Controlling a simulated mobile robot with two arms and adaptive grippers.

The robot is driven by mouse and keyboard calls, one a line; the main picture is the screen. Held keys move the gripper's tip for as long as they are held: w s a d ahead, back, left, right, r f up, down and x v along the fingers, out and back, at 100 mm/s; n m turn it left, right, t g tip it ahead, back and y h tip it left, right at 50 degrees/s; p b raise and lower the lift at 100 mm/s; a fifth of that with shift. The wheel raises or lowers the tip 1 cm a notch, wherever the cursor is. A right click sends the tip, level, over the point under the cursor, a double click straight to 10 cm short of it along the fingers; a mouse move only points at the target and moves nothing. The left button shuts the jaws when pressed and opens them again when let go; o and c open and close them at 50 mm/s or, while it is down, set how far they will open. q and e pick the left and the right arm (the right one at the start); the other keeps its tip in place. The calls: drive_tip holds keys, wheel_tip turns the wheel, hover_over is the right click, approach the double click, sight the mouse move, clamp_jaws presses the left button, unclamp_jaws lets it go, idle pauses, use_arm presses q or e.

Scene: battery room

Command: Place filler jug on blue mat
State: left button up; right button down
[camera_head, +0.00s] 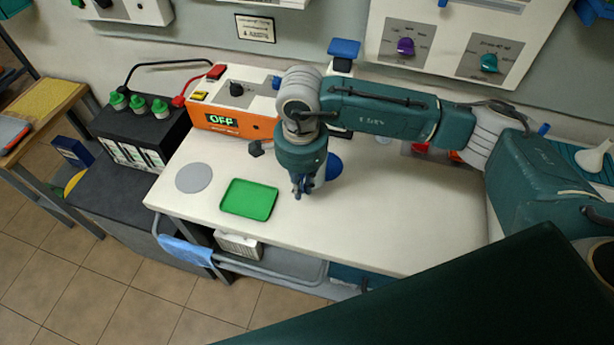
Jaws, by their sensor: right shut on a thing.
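My right gripper (303,187) points down over the white table, just left of a blue round patch (334,167) that looks like the blue mat. The gripper and wrist cover the left part of this patch. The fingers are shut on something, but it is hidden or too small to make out. I cannot pick out the filler jug with certainty. My left gripper is not in view.
A green tray (249,199) and a grey round mat (194,177) lie left of the gripper. An orange charger (232,122) reading OFF stands behind. A black battery (140,133) with green caps is at left. The table's (400,225) front right is clear.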

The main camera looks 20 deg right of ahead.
drive_tip(key=s+a+b, duration=0.4)
drive_tip(key=s+a, duration=0.3)
drive_tip(key=s, duration=0.3)
drive_tip(key=d+r+n, duration=0.7)
drive_tip(key=d+n, duration=0.6)
drive_tip(key=n, duration=0.2)
